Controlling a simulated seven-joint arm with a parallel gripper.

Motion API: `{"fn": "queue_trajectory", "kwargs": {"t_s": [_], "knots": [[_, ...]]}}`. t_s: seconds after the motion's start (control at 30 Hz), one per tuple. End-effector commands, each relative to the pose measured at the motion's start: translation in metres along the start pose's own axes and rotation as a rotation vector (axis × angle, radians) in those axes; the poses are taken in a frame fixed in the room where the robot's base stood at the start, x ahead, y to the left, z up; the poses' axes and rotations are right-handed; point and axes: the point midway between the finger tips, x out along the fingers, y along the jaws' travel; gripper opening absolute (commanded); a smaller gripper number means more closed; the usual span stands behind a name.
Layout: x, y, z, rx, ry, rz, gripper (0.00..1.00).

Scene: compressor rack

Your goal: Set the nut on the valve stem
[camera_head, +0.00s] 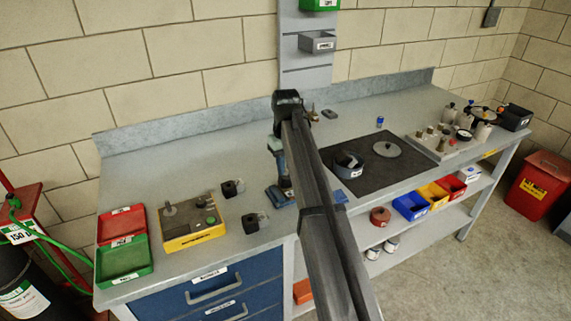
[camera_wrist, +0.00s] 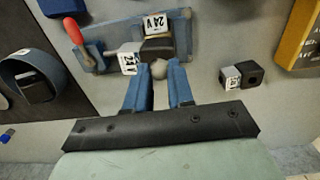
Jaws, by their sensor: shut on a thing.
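In the wrist view my gripper (camera_wrist: 160,72) has its two blue fingers closed on a small rounded grey piece (camera_wrist: 159,69). Its shape is too small to tell surely as the nut. Just beyond the fingertips is a black block with a white 24V label (camera_wrist: 156,26), sitting in a blue clamp fixture (camera_wrist: 95,52) with a red handle (camera_wrist: 73,30). A white-labelled block face (camera_wrist: 128,61) is left of the fingertips. The valve stem is not distinguishable. In the head view my arm partly covers the blue fixture (camera_head: 277,195).
Loose black blocks (camera_head: 255,222) and a yellow box with knobs (camera_head: 190,222) stand left of the fixture. A tray of fittings (camera_head: 428,147) is farther right. The back-left bench is clear.

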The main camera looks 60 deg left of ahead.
Motion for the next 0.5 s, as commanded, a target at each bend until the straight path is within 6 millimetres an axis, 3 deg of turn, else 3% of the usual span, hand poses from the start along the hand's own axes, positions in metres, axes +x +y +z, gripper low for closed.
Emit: {"fn": "queue_trajectory", "kwargs": {"t_s": [0.2, 0.23, 0.5], "knots": [[0.0001, 0.0000, -0.0001, 0.000, 0.000, 0.000, 0.00], [0.0000, 0.0000, -0.0001, 0.000, 0.000, 0.000, 0.25], [-0.0001, 0.0000, -0.0001, 0.000, 0.000, 0.000, 0.51]]}}
